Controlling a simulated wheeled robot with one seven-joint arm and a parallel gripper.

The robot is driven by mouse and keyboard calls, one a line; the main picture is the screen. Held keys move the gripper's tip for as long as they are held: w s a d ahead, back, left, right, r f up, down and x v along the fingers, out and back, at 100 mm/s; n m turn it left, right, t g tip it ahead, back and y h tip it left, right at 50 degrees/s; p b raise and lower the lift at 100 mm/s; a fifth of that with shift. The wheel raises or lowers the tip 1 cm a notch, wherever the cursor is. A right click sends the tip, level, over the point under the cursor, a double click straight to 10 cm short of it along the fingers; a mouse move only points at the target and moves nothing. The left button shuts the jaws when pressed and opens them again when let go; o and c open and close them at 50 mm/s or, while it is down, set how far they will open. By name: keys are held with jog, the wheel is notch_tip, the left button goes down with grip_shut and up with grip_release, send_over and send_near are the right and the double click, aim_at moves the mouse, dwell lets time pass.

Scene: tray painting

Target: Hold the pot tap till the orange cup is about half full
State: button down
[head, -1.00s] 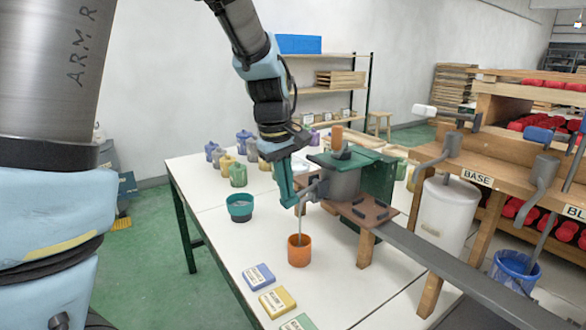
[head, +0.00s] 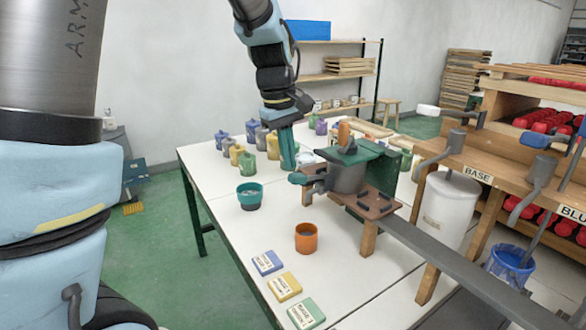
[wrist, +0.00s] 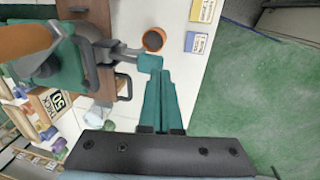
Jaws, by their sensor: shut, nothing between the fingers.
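The grey pot (head: 347,180) with a green lid sits on a brown wooden stand. Its tap handle (head: 299,178) has a teal end and points left. My gripper (head: 288,164) is shut and empty, its teal fingers pointing down beside the handle end. In the wrist view the fingertips (wrist: 163,76) lie close to the handle end (wrist: 150,63); I cannot tell whether they touch. The cup's opening (wrist: 153,40) is beyond. No stream shows.
A teal bowl (head: 250,196) stands left of the cup. Labelled blue, yellow and green cards (head: 284,287) lie in front. Several coloured jars (head: 246,162) stand at the back left. A long grey bar (head: 450,260) and a wooden rack lie to the right.

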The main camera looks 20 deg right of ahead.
notch_tip(320, 180, up, 7)
jog(key=a, duration=0.1)
jog(key=shift+a+r+b, duration=0.2)
jog(key=shift+a+b, duration=0.2)
jog(key=shift+b, duration=0.05)
